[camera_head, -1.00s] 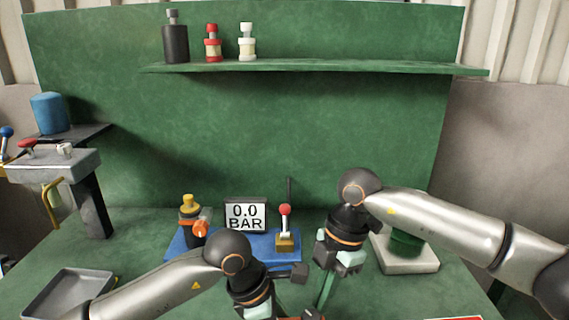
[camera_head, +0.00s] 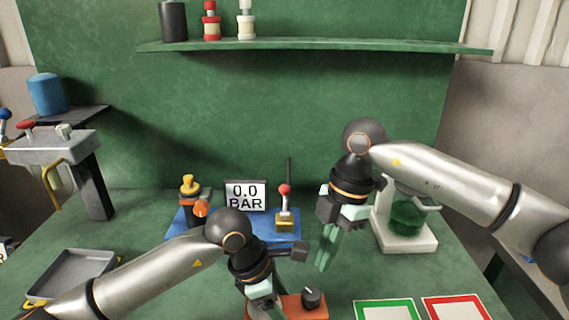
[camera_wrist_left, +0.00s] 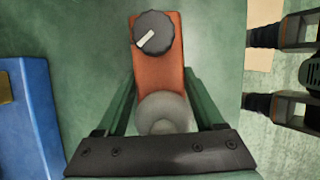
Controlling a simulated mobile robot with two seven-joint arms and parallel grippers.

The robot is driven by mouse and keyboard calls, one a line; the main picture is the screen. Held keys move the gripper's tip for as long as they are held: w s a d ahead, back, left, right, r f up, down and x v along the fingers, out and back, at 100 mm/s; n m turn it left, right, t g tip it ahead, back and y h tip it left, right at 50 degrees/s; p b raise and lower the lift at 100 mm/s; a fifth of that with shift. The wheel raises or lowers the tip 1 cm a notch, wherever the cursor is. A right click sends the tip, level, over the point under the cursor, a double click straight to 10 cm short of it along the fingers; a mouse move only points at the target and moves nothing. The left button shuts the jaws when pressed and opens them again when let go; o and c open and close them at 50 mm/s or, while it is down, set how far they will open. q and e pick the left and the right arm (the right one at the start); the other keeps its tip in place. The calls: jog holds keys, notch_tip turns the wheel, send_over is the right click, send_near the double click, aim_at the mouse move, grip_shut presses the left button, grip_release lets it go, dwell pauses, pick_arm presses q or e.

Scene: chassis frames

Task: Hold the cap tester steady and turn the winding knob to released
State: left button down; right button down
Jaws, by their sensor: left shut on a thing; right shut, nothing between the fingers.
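The cap tester (camera_head: 318,312) is an orange-brown block on the bench at the bottom of the head view. Its black winding knob (camera_head: 312,296) sits on top. In the left wrist view the knob (camera_wrist_left: 155,30) has a white pointer angled to the lower left. A grey dome (camera_wrist_left: 165,112) sits at the block's near end. My left gripper (camera_wrist_left: 160,82) is shut on the cap tester, its green fingers along both sides. My right gripper (camera_head: 326,258) is shut and empty, fingers down, above the bench behind the tester and apart from the knob. The knob's setting marks are not readable.
Behind stands a blue base (camera_head: 268,224) with a "0.0 BAR" display (camera_head: 246,194) and red-topped lever (camera_head: 285,198). A white stand with a green part (camera_head: 405,230) is right of the right gripper. Green-edged (camera_head: 386,310) and red-edged (camera_head: 456,308) cards lie front right. A grey tray (camera_head: 70,275) is left.

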aim_at(311, 299)
jog(key=shift+v, duration=0.85)
jog(key=shift+s+a, duration=0.15)
jog(key=shift+s+d+f, duration=0.2)
jog(key=shift+s+f, duration=0.2)
jog(key=shift+f, duration=0.6)
jog(key=shift+s+d+f, duration=0.2)
jog(key=shift+s+f, duration=0.2)
jog(key=shift+f, duration=0.6)
jog(key=shift+s+d+f, duration=0.2)
jog(key=shift+s+f, duration=0.2)
jog(key=shift+f, duration=0.6)
jog(key=shift+a, duration=0.4)
